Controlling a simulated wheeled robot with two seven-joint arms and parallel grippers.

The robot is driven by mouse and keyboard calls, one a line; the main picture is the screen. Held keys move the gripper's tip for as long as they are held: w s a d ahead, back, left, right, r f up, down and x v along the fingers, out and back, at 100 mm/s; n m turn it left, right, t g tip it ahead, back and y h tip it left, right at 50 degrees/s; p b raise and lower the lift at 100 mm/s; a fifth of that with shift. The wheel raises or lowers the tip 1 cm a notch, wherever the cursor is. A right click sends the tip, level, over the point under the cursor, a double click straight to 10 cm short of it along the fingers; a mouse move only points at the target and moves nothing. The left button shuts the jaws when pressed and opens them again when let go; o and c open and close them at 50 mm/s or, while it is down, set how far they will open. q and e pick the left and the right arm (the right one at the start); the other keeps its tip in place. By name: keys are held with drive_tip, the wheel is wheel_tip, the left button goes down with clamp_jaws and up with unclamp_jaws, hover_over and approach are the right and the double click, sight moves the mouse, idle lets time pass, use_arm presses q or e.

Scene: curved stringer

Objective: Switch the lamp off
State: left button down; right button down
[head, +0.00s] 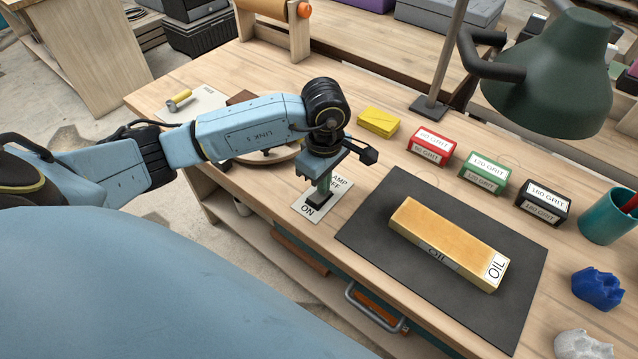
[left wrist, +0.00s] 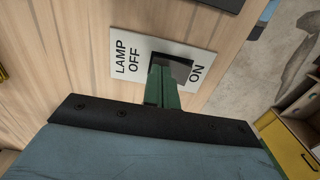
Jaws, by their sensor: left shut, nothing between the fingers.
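The lamp (head: 545,75) has a dark green shade on a grey pole at the back right of the bench. Its switch plate (head: 336,190) is white, with the words LAMP, OFF and ON, and lies on the bench top. The plate also shows in the left wrist view (left wrist: 128,62). A black rocker switch (left wrist: 178,65) sits between OFF and ON. My left gripper (head: 321,196) is shut and empty, pointing down at the rocker. In the left wrist view its green fingers (left wrist: 162,88) overlap the rocker; I cannot tell whether they touch. My right gripper is not in view.
A dark mat (head: 370,235) with a tan OIL block (head: 448,240) lies right of the plate. Red (head: 432,145), green (head: 484,172) and black (head: 542,203) grit boxes and a yellow block (head: 378,122) stand behind. A teal cup (head: 607,217) is far right.

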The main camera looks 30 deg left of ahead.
use_arm(q)
drive_tip(key=shift+r+p, duration=0.9)
drive_tip(key=shift+r, duration=0.5)
drive_tip(key=shift+r+p, duration=0.8)
drive_tip(key=shift+r, duration=0.5)
drive_tip(key=shift+r+p, duration=0.45)
drive_tip(key=shift+r, duration=0.3)
